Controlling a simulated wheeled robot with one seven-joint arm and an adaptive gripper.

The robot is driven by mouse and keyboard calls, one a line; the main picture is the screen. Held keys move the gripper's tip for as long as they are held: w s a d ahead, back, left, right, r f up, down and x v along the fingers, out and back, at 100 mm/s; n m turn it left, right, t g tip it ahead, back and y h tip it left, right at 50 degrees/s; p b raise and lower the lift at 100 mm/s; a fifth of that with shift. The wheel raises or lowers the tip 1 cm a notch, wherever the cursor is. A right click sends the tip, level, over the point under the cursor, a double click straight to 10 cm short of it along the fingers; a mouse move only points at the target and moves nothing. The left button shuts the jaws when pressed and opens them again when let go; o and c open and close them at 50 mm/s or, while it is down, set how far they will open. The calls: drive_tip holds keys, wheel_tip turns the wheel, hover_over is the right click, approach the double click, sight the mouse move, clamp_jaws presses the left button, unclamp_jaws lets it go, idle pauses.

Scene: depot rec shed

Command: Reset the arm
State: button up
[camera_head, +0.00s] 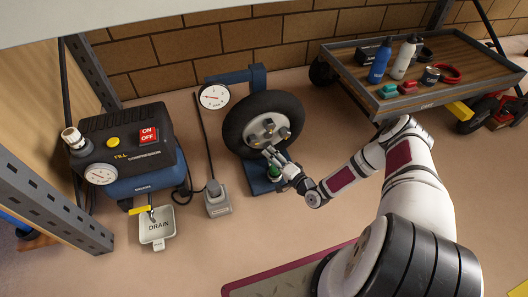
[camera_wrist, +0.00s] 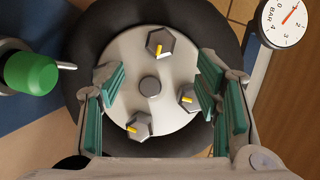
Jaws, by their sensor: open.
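My gripper (camera_head: 270,153) is at the end of my outstretched arm, in front of the black-tyred wheel (camera_head: 235,128) on its blue stand. In the wrist view my gripper (camera_wrist: 160,92) is open, its teal-padded fingers spread on either side of the wheel's pale hub (camera_wrist: 168,112). Nothing is seen between the fingers. Hex nuts with yellow marks show on the hub, one at the top (camera_wrist: 157,48), one at the right (camera_wrist: 187,97) and one at the bottom (camera_wrist: 138,126). Contact with the wheel cannot be told.
A green-topped part (camera_wrist: 30,73) stands left of the fingers, close to my gripper. A dial gauge (camera_head: 214,97) stands beside the wheel. The compressor (camera_head: 125,140) and drain tray (camera_head: 157,228) are left; a cart (camera_head: 400,103) with bottles is right. Floor between is mostly clear.

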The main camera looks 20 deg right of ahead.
drive_tip(key=shift+v, duration=0.9)
